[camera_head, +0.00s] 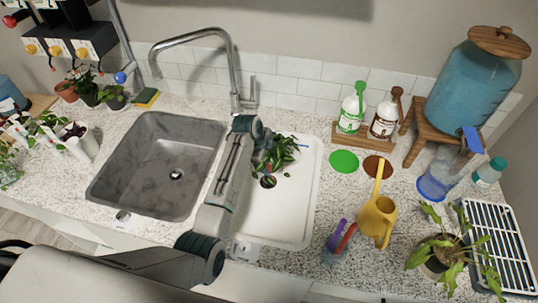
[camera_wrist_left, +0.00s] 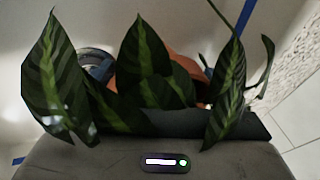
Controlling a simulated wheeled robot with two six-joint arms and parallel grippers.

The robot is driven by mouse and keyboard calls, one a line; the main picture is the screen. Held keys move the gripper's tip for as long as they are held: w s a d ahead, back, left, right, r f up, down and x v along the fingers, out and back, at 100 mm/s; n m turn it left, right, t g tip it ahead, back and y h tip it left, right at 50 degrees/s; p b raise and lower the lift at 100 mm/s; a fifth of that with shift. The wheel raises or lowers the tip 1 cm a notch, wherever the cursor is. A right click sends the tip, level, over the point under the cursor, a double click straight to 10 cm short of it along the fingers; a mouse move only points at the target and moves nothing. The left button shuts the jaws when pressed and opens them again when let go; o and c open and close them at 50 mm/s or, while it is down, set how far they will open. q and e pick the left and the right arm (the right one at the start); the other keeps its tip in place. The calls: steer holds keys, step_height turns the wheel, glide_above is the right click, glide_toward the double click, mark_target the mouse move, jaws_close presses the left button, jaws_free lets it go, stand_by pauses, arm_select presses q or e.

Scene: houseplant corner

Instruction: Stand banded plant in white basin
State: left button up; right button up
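The plant with pale-striped dark green leaves (camera_head: 283,152) is at the white basin (camera_head: 296,207), over its back left part. In the left wrist view its leaves (camera_wrist_left: 142,45) rise right in front of my left gripper (camera_wrist_left: 155,140), with an orange-brown pot (camera_wrist_left: 187,66) partly showing behind them. My left gripper (camera_head: 262,152) is at the plant in the head view. Leaves and my own wrist hide its fingers, so I cannot tell if it grips the pot, nor whether the pot touches the basin floor. My right gripper is not in view.
A grey sink (camera_head: 165,160) with a tall faucet (camera_head: 233,65) lies left of the basin. Right of it stand a yellow watering can (camera_head: 377,217), a leafy potted plant (camera_head: 437,260) and purple and red-handled tools (camera_head: 340,238). The basin's front right part is clear.

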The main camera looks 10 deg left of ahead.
arm_select(q)
steer(key=shift+o, duration=0.7)
steer(key=shift+r, duration=0.1)
steer(key=b+v, duration=0.2)
steer(key=v, duration=1)
